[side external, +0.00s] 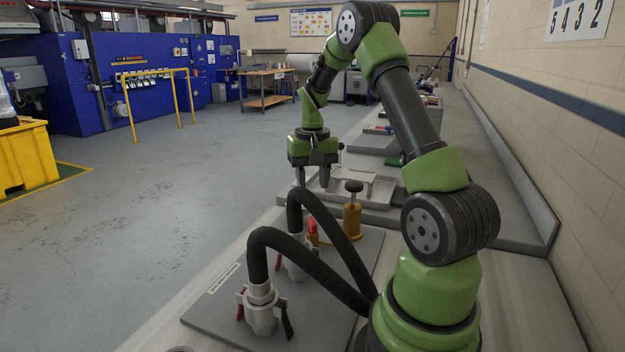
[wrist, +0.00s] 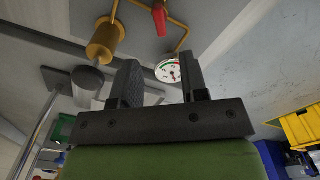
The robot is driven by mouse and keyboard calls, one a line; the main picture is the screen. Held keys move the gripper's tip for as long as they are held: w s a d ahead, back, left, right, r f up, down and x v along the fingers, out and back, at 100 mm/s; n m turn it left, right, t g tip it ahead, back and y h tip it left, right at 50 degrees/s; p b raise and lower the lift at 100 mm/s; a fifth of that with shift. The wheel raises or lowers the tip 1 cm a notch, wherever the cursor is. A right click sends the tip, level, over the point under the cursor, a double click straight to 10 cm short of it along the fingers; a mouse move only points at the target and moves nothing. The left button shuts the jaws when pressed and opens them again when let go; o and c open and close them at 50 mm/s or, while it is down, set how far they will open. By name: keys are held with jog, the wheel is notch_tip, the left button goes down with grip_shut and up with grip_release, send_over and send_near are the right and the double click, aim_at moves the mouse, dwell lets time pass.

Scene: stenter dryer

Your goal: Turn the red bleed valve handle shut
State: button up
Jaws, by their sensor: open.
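The red bleed valve handle (wrist: 158,18) sits on thin brass piping at the top of the wrist view. In the side view a red part (side external: 312,227) shows beside the brass cylinder, partly behind the black hose. My gripper (side external: 312,180) is open and empty, pointing down above the fittings. In the wrist view the fingers of my gripper (wrist: 160,62) stand apart, and the handle lies beyond their tips, not between them. A round pressure gauge (wrist: 168,72) shows between the fingers.
A brass cylinder (side external: 352,216) with a black knob (side external: 354,186) stands close to my gripper. Black hoses (side external: 318,262) arch from white couplings with red and black levers (side external: 262,310) on the grey plate (side external: 215,312). A wall runs along the right.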

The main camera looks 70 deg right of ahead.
aim_at(312, 226)
jog(key=shift+c, duration=0.2)
jog(key=shift+s+m, duration=0.15)
jog(key=shift+m, duration=0.15)
jog(key=c, duration=0.4)
jog(key=s+m, duration=0.1)
jog(key=m, duration=0.3)
jog(key=s+d+m+t+y, duration=0.1)
jog(key=s+m, duration=0.1)
jog(key=m, duration=0.2)
jog(key=s+d+m+t+y, duration=0.1)
jog(key=m, duration=0.4)
jog(key=shift+s+d+r, duration=0.15)
jog(key=shift+s+r, duration=0.05)
jog(key=shift+s, duration=0.15)
grip_shut()
jog(key=f+m, duration=0.1)
jog(key=f, duration=0.2)
jog(key=w+a+f+m+t, duration=0.1)
jog(key=f+m, duration=0.1)
jog(key=f, duration=0.1)
jog(key=w+f+m, duration=0.1)
jog(key=f, duration=0.2)
jog(key=shift+a+t+y, duration=0.3)
